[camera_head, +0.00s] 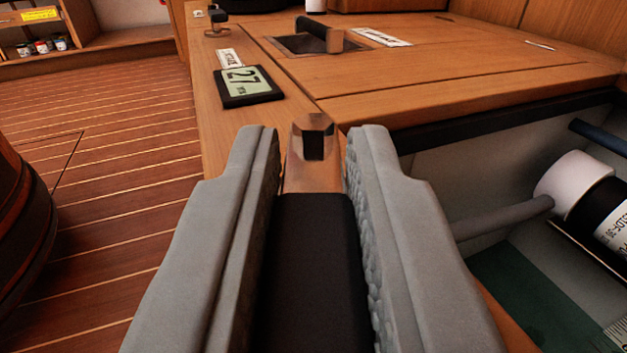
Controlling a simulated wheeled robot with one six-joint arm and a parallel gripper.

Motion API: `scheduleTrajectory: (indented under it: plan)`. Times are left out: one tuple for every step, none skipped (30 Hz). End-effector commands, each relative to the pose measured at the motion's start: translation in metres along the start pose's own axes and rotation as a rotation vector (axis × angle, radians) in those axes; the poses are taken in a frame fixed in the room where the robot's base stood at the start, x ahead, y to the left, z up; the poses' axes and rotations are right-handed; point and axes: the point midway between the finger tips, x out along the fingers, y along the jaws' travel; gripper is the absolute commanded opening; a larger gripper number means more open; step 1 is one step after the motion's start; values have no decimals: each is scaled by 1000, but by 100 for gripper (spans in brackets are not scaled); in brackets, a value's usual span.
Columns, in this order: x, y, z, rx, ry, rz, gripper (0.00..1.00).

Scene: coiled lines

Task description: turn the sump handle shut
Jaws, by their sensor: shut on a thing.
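My gripper (315,140) has its two grey fingers on either side of a black-gripped handle (312,270) and is shut on it. The handle has a bronze-coloured metal end with a dark square opening, pointing away from me. It lies along the fingers, above or beside the wooden counter's front corner; I cannot tell whether it touches the wood. I cannot read a label that names it as the sump handle. Another dark lever with a bronze part (320,36) sits in a square recess in the counter top, farther back.
A display reading 27 (248,86) lies on the wooden counter (450,75). A small metal fitting (216,20) stands behind it. At right is an open compartment with a white-and-black cylinder (575,185) and pipe. A dark barrel-like object (20,225) stands left on the plank floor.

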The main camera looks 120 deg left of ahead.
Motion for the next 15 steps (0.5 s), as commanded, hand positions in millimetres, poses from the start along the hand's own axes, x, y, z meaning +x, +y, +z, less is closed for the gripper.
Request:
scheduleTrajectory:
  plan:
    - [0,0,0,0,0,-1,0]
    - [0,0,0,0,0,-1,0]
    - [0,0,0,0,0,-1,0]
    - [0,0,0,0,0,-1,0]
    - [0,0,0,0,0,-1,0]
    - [0,0,0,0,1,-1,0]
    - [0,0,0,0,1,-1,0]
    - [0,0,0,0,1,-1,0]
    - [0,0,0,0,1,0,0]
    - [0,0,0,0,1,0,20]
    - [0,0,0,0,1,0,26]
    - [0,0,0,0,1,0,34]
    - [0,0,0,0,1,0,40]
    - [0,0,0,0,1,0,40]
    - [0,0,0,0,1,0,40]
